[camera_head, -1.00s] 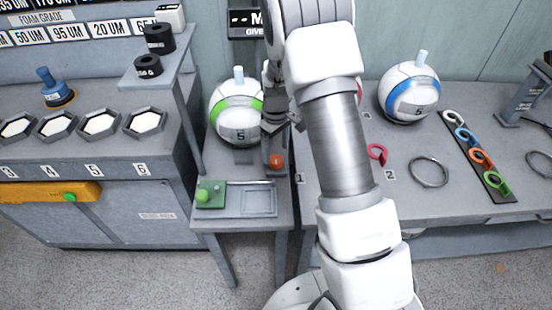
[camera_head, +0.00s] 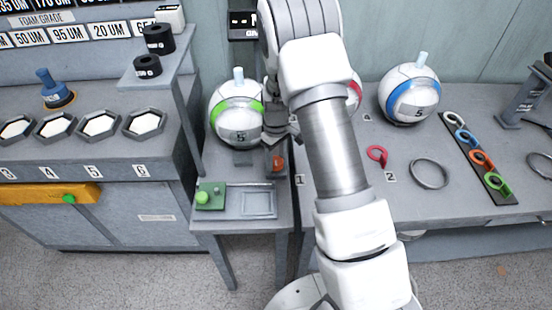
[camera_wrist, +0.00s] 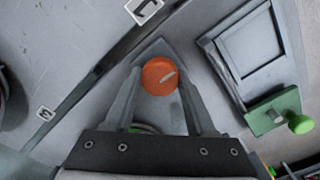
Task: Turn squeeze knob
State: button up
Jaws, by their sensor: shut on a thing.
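The orange-red knob (camera_wrist: 154,72) has a pale line marked on its face, slanting in the wrist view. It sits on a small grey block on the side table, in front of the white ball with the green band (camera_head: 222,112). In the head view the knob (camera_head: 279,164) is partly covered by my gripper. My gripper (camera_wrist: 160,84) has one finger on each side of the knob and is shut on it.
A green block with a light green button (camera_head: 201,197) and a grey recessed tray (camera_head: 257,203) lie in front of the knob. On the right table are a ball with a blue band (camera_head: 409,92), a loose ring (camera_head: 430,174) and several coloured clips.

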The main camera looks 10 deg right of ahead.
grip_shut()
jog(key=shift+m, duration=0.3)
jog(key=m, duration=0.9)
jog(key=shift+m, duration=0.3)
jog(key=shift+m+p, duration=0.4)
jog(key=shift+m, duration=1.3)
jog(key=o, duration=1.1)
grip_release()
